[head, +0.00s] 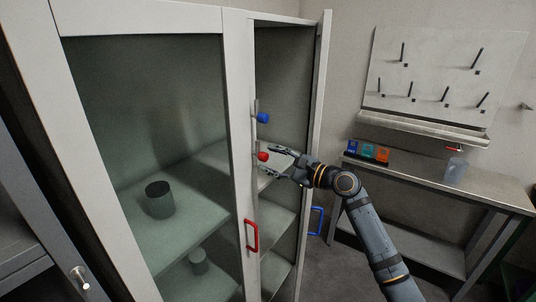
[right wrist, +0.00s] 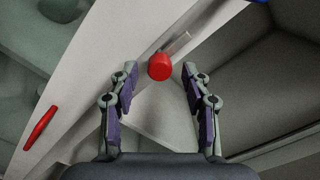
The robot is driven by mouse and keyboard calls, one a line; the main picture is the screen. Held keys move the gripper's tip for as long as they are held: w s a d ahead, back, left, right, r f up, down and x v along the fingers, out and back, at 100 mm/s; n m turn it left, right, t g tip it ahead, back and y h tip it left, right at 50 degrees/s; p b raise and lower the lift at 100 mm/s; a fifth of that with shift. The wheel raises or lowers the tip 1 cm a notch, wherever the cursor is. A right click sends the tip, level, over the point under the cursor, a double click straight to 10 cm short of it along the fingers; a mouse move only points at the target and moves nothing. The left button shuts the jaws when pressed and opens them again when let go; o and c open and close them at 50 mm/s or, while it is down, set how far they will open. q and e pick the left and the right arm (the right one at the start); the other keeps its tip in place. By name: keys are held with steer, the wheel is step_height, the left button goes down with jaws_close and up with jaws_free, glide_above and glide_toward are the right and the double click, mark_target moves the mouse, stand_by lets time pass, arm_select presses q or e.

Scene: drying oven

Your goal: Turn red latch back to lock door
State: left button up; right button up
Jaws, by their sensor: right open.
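The red latch (head: 263,156) is a small round knob on the inner edge of the cabinet's left glass door (head: 240,130). It also shows in the right wrist view (right wrist: 159,66), on a pale metal plate on the white frame. My right gripper (head: 273,160) is in front of it with its fingers open. In the right wrist view, the fingertips (right wrist: 160,76) stand on either side of the red knob, with a gap on both sides. My left gripper is not in view.
A blue latch (head: 263,118) is just above. The left door has a red handle (head: 252,236) and looks shut. The right door (head: 318,140), with a blue handle (head: 317,220), stands open. A side table (head: 440,170) holds small boxes and a cup.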

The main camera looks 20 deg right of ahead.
steer(key=shift+x, duration=0.85)
jaws_close()
